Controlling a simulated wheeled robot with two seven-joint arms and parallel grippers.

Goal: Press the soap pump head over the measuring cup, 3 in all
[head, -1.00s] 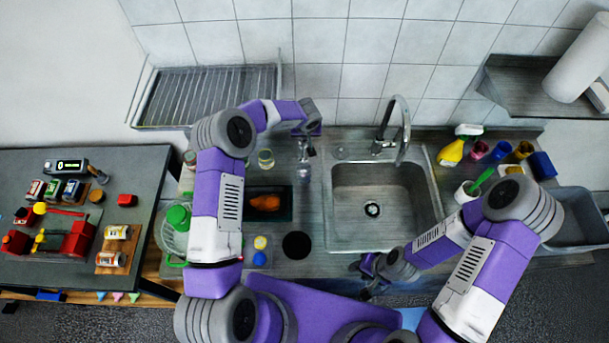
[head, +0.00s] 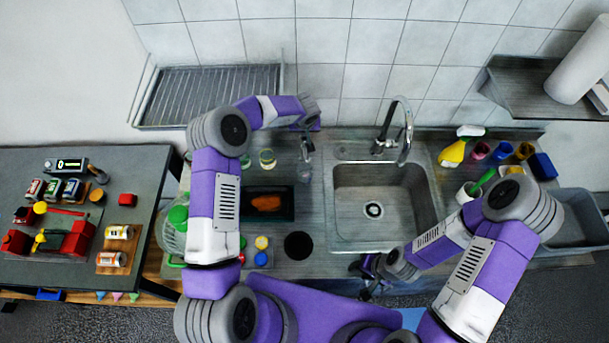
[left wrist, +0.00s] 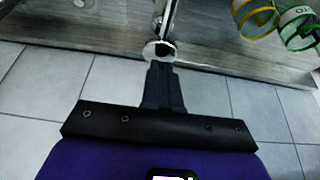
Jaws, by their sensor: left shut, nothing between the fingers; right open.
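The soap pump (head: 307,147) stands at the back of the counter, left of the sink. Its metal head and spout also show in the left wrist view (left wrist: 158,50). The clear measuring cup (head: 304,174) stands on the counter just in front of the pump, below the spout in the picture. My left gripper (head: 308,127) is shut and empty at the pump head; in the left wrist view its fingertips (left wrist: 162,66) are close to the head, and I cannot tell whether they touch. My right gripper (head: 366,284) is open and empty at the counter's front edge, in front of the sink.
The sink (head: 350,225) with its tall faucet (head: 404,135) lies to the right. A dark tray (head: 284,213) with an orange item, glass jars (head: 267,160) and a black disc (head: 298,245) are left of it. A yellow spray bottle (head: 452,153) stands back right.

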